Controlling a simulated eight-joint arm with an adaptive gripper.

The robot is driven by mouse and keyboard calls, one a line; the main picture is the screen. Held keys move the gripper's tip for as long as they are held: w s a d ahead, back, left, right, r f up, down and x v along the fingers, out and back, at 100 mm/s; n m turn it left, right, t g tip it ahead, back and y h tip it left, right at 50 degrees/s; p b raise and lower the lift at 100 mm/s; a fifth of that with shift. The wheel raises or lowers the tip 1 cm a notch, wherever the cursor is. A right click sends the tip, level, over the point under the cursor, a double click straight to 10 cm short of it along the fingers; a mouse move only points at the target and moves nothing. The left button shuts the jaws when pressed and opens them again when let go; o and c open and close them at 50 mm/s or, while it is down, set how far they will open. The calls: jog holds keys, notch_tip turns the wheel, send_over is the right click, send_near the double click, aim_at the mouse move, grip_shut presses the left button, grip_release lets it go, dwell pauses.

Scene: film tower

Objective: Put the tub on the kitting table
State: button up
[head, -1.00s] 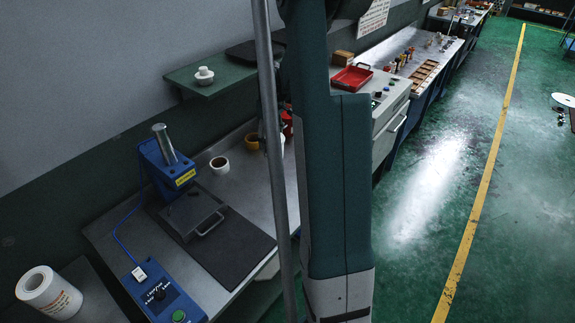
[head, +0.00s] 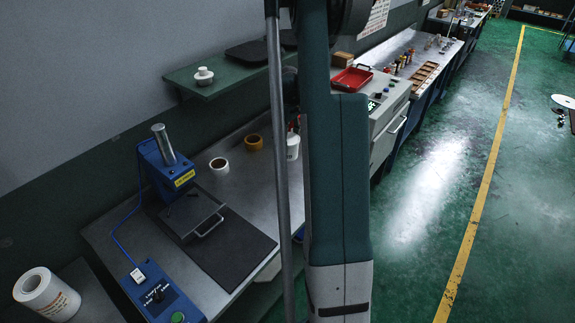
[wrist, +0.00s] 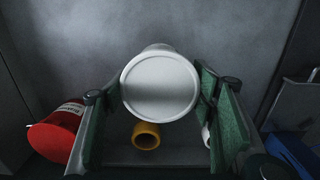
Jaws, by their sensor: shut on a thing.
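A round white tub (wrist: 160,87) fills the middle of the wrist view, its flat pale end facing the camera. My gripper (wrist: 160,110) has its green-padded fingers on either side of the tub and is shut on it. In the head view my arm hides the gripper and the tub. A long bench (head: 398,42) with a wooden compartment tray (head: 424,75) and several small bottles stands farther back; I cannot tell if it is the kitting table.
The near bench holds a blue press (head: 165,165), a white-rimmed roll (head: 219,165), a yellow roll (head: 254,142) and a white bottle (head: 293,145). A red container (wrist: 58,132) lies left of my fingers. A shelf (head: 215,83) holds a white knobbed item (head: 204,76). The green aisle floor (head: 440,170) is clear.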

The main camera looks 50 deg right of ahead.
jog(key=shift+f, duration=3.1)
jog(key=shift+f, duration=1.9)
jog(key=shift+f, duration=0.15)
jog(key=o, duration=1.1)
jog(key=shift+o, duration=0.2)
notch_tip(320, 180, up, 12)
jog(key=shift+r, duration=0.15)
